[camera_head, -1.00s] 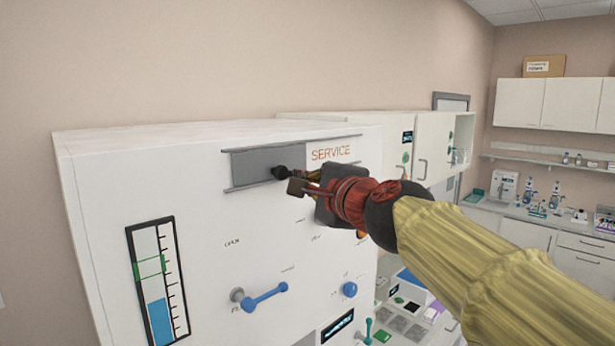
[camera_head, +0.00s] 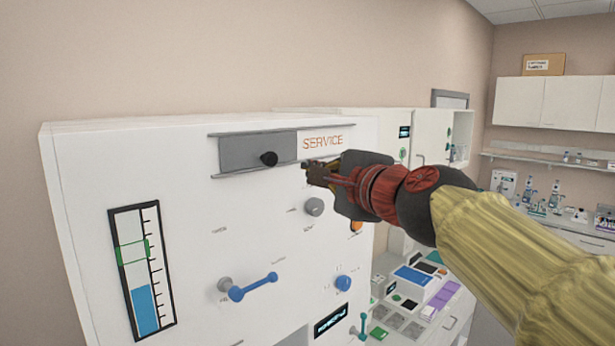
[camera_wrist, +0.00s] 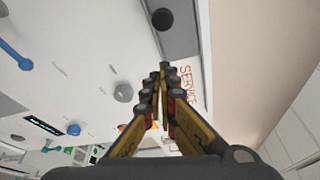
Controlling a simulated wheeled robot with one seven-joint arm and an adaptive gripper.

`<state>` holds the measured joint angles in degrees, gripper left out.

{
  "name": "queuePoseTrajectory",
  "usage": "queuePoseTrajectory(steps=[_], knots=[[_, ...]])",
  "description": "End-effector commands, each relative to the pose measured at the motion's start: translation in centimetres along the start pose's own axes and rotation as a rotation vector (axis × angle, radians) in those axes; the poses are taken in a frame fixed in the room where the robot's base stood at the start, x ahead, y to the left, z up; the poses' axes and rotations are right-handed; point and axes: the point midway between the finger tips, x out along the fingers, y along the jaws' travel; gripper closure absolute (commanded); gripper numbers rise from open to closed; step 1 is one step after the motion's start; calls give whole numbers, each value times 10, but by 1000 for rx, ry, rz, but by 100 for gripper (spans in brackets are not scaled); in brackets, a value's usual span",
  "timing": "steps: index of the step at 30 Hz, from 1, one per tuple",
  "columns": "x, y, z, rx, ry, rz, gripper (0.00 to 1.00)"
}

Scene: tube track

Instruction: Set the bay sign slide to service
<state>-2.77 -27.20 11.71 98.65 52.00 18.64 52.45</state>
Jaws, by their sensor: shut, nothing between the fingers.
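The bay sign slide is a grey plate (camera_head: 240,153) with a black knob (camera_head: 269,158), set between two rails near the top of the white cabinet. It covers the left part of the track, and the orange word SERVICE (camera_head: 323,142) shows uncovered to its right. In the wrist view the plate (camera_wrist: 176,40), its knob (camera_wrist: 161,19) and the SERVICE lettering (camera_wrist: 188,84) also show. My gripper (camera_head: 307,170) is shut and empty, to the right of the knob and apart from it, just below the lettering. The fingers (camera_wrist: 163,68) show close together in the wrist view.
Below the slide are a grey knob (camera_head: 314,207), a blue lever (camera_head: 254,286) and a blue knob (camera_head: 343,283). A gauge (camera_head: 143,270) is at the left. A bench with coloured items (camera_head: 412,277) lies to the right.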

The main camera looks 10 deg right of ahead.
Motion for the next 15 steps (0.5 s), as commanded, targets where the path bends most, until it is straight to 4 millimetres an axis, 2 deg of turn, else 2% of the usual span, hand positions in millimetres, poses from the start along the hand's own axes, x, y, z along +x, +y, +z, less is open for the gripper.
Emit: queuePoseTrajectory(steps=[1, 6, 10, 15], knots=[[-10, 1, -1, 0, 1, -2, 100], [-34, 2, -2, 1, 3, 1, 100], [-45, 1, -1, 1, 2, 1, 100], [-49, 1, -1, 1, 1, 2, 100]])
